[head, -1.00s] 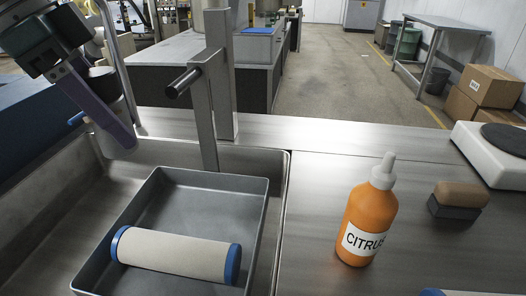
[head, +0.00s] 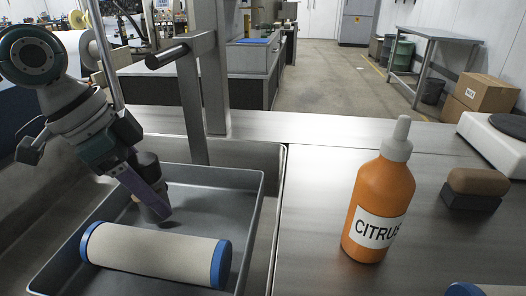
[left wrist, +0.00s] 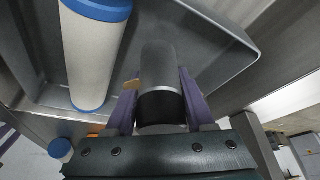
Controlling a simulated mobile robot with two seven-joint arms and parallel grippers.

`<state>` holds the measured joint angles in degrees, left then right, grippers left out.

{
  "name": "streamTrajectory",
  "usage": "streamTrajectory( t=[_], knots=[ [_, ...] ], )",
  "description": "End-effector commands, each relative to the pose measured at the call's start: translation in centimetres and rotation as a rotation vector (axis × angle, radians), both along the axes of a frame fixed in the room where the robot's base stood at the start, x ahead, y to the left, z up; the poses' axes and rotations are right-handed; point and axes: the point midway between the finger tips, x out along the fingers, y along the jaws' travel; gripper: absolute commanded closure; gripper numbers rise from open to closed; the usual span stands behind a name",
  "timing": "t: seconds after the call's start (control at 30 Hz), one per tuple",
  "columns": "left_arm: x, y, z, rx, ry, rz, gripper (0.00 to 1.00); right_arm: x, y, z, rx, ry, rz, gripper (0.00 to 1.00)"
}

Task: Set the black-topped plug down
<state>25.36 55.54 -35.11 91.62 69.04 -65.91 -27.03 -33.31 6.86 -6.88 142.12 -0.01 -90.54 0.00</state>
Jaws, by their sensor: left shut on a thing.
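The black-topped plug (head: 149,202) is a grey cylinder with a black upper part. It is upright or nearly so inside the outline of the grey tray (head: 235,180), near its back left. My left gripper (head: 153,196) is shut on it, with purple fingers on either side. In the left wrist view the plug (left wrist: 158,68) lies between both fingers, its black part nearest the palm. I cannot tell whether its bottom touches the tray floor.
A beige roll with blue ends (head: 155,254) lies in the tray, just in front of the plug. A metal post (head: 193,110) stands behind the tray. An orange CITRUS bottle (head: 379,205) and a brown-topped black block (head: 473,190) stand on the counter at right.

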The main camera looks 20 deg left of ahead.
Motion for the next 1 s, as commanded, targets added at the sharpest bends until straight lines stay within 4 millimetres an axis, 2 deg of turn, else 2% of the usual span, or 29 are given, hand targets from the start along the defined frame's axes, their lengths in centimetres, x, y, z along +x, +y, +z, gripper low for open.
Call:
streamTrajectory(
  t=[0.17, 0.4, 0.5, 0.87, 0.9, 1.0],
  knots=[
    [1.2, -1.2, 0.0, -0.001, 0.000, 0.002, 1.00, 0.0, 0.0, -0.1, 0.000, 0.000, 0.000, 0.16],
    [3.9, -3.9, 0.1, -0.002, -0.001, 0.000, 1.00, 0.0, 0.0, -0.4, 0.000, 0.000, 0.001, 0.16],
    [3.6, -3.6, -1.1, 0.003, 0.004, 0.001, 1.00, 0.0, 0.0, -0.5, -0.001, 0.000, 0.001, 0.16],
    [3.6, -3.6, -1.5, 0.002, 0.002, 0.001, 1.00, 0.0, 0.0, -0.6, -0.001, 0.000, 0.001, 0.16],
    [3.6, -3.6, -1.4, 0.003, 0.002, 0.001, 0.42, 0.0, 0.0, -0.6, -0.001, 0.000, 0.001, 0.16],
    [3.6, -3.6, -1.4, 0.003, 0.002, 0.001, 0.30, 0.0, 0.0, -0.6, -0.001, 0.000, 0.001, 0.16]
  ],
)
